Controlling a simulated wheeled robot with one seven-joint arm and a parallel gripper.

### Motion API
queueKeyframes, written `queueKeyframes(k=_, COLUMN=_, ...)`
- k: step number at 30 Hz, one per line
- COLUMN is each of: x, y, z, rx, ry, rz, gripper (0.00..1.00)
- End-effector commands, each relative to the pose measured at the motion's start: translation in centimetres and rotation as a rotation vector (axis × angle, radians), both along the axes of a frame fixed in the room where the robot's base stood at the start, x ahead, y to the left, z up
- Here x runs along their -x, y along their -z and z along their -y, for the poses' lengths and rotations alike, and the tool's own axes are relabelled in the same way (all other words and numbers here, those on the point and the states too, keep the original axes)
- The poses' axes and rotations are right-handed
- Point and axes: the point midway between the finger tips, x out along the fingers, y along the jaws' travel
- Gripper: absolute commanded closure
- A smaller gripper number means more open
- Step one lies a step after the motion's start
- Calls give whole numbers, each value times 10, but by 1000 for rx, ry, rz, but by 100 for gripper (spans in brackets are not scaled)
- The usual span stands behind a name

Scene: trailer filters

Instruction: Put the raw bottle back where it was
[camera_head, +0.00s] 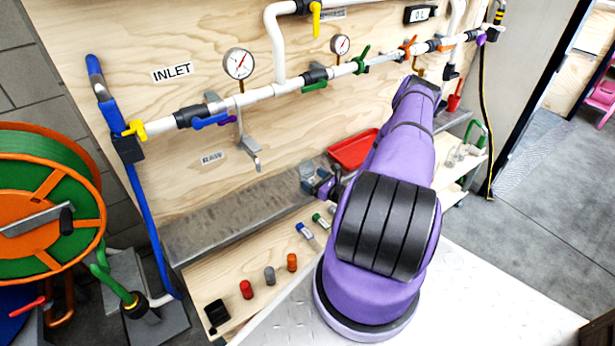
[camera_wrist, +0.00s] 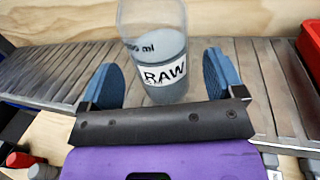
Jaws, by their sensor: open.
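The raw bottle (camera_wrist: 158,50) is a clear bottle with a white RAW label, holding greyish liquid. In the wrist view it stands upright on the grey slatted shelf (camera_wrist: 50,72), between the two blue fingertips of my gripper (camera_wrist: 165,80). The fingers are spread, with a gap visible on both sides of the bottle. In the head view the bottle (camera_head: 307,176) is small, on the metal shelf beside my gripper (camera_head: 325,188), which is partly hidden by my purple arm. A RAW sign (camera_head: 213,158) is on the wooden wall to the left, beside a metal spout (camera_head: 252,152).
A red tray (camera_head: 353,149) lies right of the bottle, behind my arm. The lower wooden shelf holds red (camera_head: 246,289), grey (camera_head: 269,275) and orange (camera_head: 292,262) caps, small vials (camera_head: 304,230) and a black block (camera_head: 217,312). The metal shelf's left part is clear.

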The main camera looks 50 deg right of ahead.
Motion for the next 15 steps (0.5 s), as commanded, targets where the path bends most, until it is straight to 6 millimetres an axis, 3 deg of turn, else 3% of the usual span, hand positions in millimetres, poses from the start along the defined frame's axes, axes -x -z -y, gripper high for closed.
queueKeyframes(k=7, x=51, y=0, z=1, rx=-1, ry=3, rz=-1, gripper=12)
queueKeyframes(k=15, x=79, y=0, z=0, rx=0, ry=2, rz=0, gripper=12)
